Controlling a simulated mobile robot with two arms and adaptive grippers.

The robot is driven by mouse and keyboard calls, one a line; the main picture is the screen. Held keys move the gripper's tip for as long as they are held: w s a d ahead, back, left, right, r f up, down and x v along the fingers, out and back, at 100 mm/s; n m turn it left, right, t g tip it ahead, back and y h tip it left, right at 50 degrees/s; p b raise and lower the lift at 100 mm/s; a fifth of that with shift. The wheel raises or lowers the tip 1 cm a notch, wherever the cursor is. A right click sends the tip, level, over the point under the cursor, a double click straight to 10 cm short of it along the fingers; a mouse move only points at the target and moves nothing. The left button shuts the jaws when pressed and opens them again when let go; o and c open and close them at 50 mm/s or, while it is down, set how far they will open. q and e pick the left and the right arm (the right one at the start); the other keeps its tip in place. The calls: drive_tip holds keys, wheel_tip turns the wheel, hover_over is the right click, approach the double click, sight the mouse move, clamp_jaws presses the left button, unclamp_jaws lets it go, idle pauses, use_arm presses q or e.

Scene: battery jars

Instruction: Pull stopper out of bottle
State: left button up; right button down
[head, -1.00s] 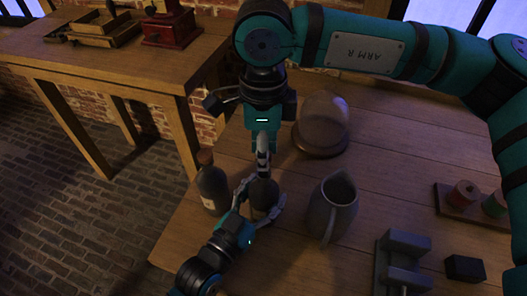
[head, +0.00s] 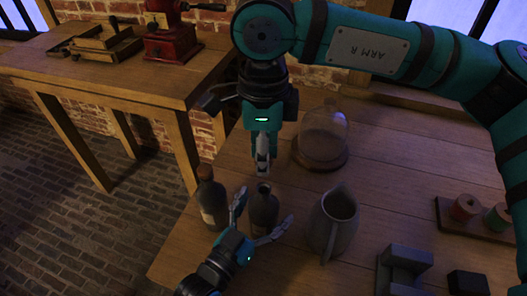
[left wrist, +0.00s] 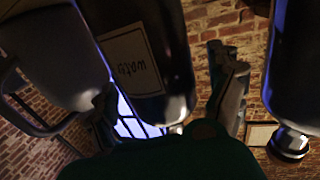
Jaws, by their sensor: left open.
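A dark bottle (head: 264,210) stands upright on the table between the spread fingers of my left gripper (head: 257,222). Its mouth shows as a dark ring, with no cork seen on it. In the left wrist view a dark bottle with a pale label (left wrist: 140,55) fills the middle. My left gripper is open, its fingers apart from the bottle's sides. My right gripper (head: 262,168) points down just above the mouth, apart from it. Its fingers show edge-on, so their opening and anything between them are hidden. A second dark bottle (head: 213,208) with a brown stopper (head: 206,171) stands at left.
A grey pitcher (head: 333,222) stands close on the right. A glass dome (head: 324,135) stands behind. A spool rack (head: 458,218) and grey block (head: 403,268) lie further right. A side table (head: 130,75) carries a red grinder (head: 170,42).

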use_arm(q)
drive_tip(key=v, duration=1.1)
drive_tip(key=shift+s+a, duration=0.2)
drive_tip(key=shift+s, duration=0.15)
drive_tip(key=shift+s+f, duration=0.1)
